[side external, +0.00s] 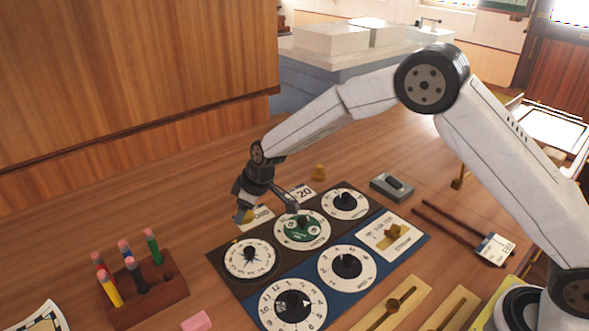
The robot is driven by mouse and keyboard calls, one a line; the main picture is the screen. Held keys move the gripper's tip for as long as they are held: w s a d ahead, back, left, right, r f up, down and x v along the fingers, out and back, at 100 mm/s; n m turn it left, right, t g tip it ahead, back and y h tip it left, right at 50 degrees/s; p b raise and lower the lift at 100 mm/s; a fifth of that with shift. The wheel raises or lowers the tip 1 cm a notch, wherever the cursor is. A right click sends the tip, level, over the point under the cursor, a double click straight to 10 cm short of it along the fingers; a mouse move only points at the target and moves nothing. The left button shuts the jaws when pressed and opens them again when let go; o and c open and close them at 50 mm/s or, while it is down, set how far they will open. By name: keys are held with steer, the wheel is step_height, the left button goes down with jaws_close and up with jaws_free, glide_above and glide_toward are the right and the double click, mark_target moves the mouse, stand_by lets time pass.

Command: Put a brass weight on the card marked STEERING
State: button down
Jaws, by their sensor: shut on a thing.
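My gripper (243,211) is low over the back edge of the dial panel, left of centre. It is shut on a small brass-coloured thing, which looks like a brass weight (241,217); the fingers hide part of it. A white card (262,213) lies just right of the fingertips, partly covered by my gripper, and its lettering cannot be read in full. Another card (304,191) shows "20". I cannot read the word STEERING on any card.
The dial panel (283,256) carries several round dials and a square plate (394,236) with a brass piece. A wooden pencil block (150,296) stands at left, with a pink eraser (197,321) in front. A grey switch box (391,187) and dark rods (440,226) lie at right.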

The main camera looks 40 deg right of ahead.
steer(key=shift+f, duration=0.35)
stand_by(0.8)
jaws_free()
steer(key=v, duration=0.7)
steer(key=shift+r, duration=0.35)
steer(key=shift+s+d, duration=0.1)
steer(key=shift+s, duration=0.05)
steer(key=s+d+m, duration=0.1)
steer(key=s+d, duration=0.2)
steer(key=s+d+m+h, duration=0.1)
steer(key=s+d, duration=0.2)
steer(key=s, duration=0.1)
steer(key=s+d+m, duration=0.2)
steer(key=s+d, duration=0.1)
steer(key=s, duration=0.1)
steer(key=shift+s+d+r+h, duration=0.2)
steer(key=shift+s+r+h, duration=0.05)
steer(key=shift+r+h, duration=0.1)
steer(key=s+d+m, duration=0.1)
steer(key=s+d, duration=0.1)
steer(key=s, duration=0.3)
steer(key=s+d+f+m, duration=0.1)
steer(key=s+d, duration=0.1)
steer(key=s, duration=0.2)
steer(key=s+d+m+g+h, duration=0.1)
steer(key=s+d, duration=0.1)
steer(key=s, duration=0.3)
steer(key=shift+s+f+m, duration=0.3)
steer(key=shift+s+f, duration=0.05)
steer(key=shift+f, duration=0.05)
